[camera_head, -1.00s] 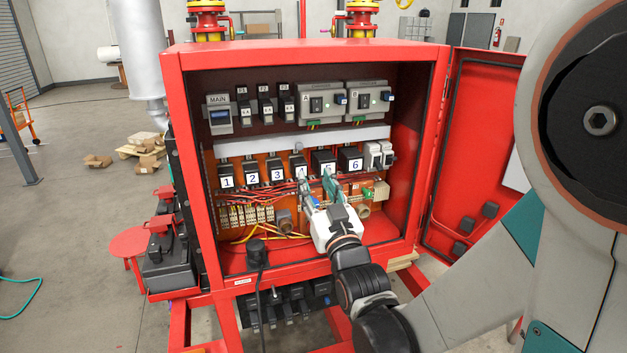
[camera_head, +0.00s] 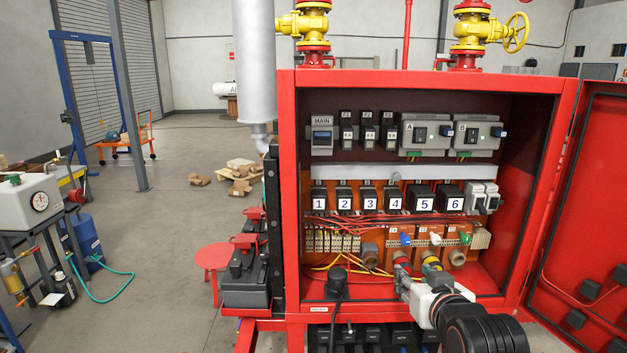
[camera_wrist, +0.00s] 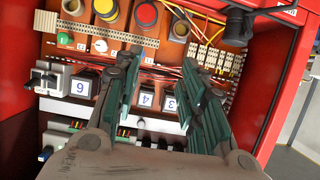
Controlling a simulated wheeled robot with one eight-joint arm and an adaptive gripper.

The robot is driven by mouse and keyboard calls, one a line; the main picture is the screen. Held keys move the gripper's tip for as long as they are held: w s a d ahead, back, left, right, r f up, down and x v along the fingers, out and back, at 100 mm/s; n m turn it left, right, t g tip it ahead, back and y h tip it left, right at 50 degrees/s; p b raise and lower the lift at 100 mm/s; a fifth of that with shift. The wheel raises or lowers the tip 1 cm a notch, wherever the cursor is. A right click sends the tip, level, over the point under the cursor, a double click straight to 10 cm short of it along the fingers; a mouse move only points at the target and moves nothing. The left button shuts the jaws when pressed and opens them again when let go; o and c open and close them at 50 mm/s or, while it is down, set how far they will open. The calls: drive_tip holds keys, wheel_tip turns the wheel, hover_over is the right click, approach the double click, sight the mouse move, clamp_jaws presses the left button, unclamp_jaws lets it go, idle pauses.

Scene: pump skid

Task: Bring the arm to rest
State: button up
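My gripper (camera_head: 418,292) is at the lower front of the open red cabinet (camera_head: 289,180), low and right of centre in the head view. Its fingertips are hard to make out there. In the wrist view my gripper (camera_wrist: 162,75) has its two dark fingers with teal pads spread apart. Nothing shows held between them; panel wiring and the numbered modules show behind. The upper arm is outside the head view, and only the wrist end shows.
Numbered black modules (camera_head: 369,199) sit in a row above red wiring. A red button (camera_head: 402,258) and a yellow one (camera_head: 432,262) are close to my gripper. The cabinet door (camera_head: 577,200) stands open at right. Floor (camera_head: 180,250) at left is partly clear.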

drive_tip(key=s+f+g+b, duration=0.2)
drive_tip(key=s+f, duration=0.3)
drive_tip(key=s, duration=0.3)
drive_tip(key=s+f+g+b, duration=0.2)
drive_tip(key=s+f+g, duration=0.2)
drive_tip(key=s, duration=0.4)
drive_tip(key=shift+s+f+g, duration=0.35)
drive_tip(key=shift+f+g, duration=0.05)
drive_tip(key=shift+f, duration=0.1)
